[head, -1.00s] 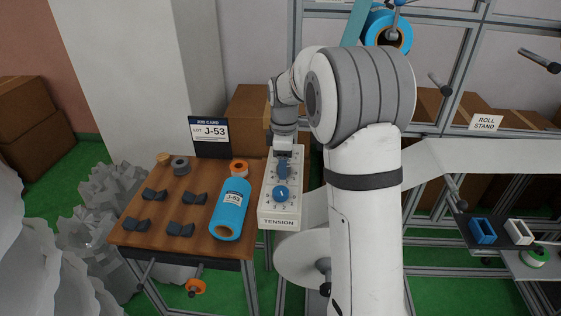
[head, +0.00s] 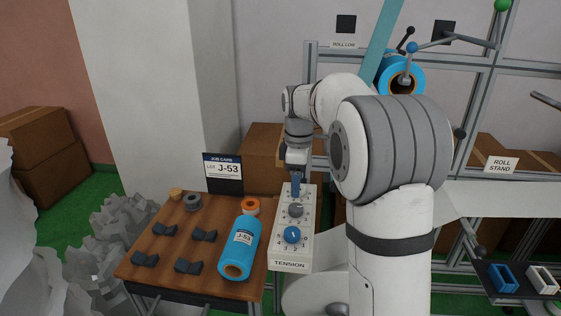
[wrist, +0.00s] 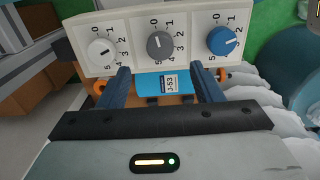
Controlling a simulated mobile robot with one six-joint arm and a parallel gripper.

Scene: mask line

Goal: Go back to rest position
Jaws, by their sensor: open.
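My gripper (head: 296,186) is in front of the far part of the tension panel (head: 290,262) in the head view. In the wrist view my gripper (wrist: 165,84) shows two blue-grey fingers spread apart with nothing held between them. The panel has a white knob (wrist: 101,50), a grey knob (wrist: 160,43) and a blue knob (wrist: 222,40). In the head view the grey knob (head: 296,210) and blue knob (head: 292,235) show; the white one is hidden behind my gripper. The fingers appear clear of the knobs.
A wooden table (head: 205,250) left of the panel holds a blue roll (head: 238,248), several dark clips and the J-53 card (head: 222,173). A roll stand frame with another blue roll (head: 402,78) stands at the right. Boxes stand behind.

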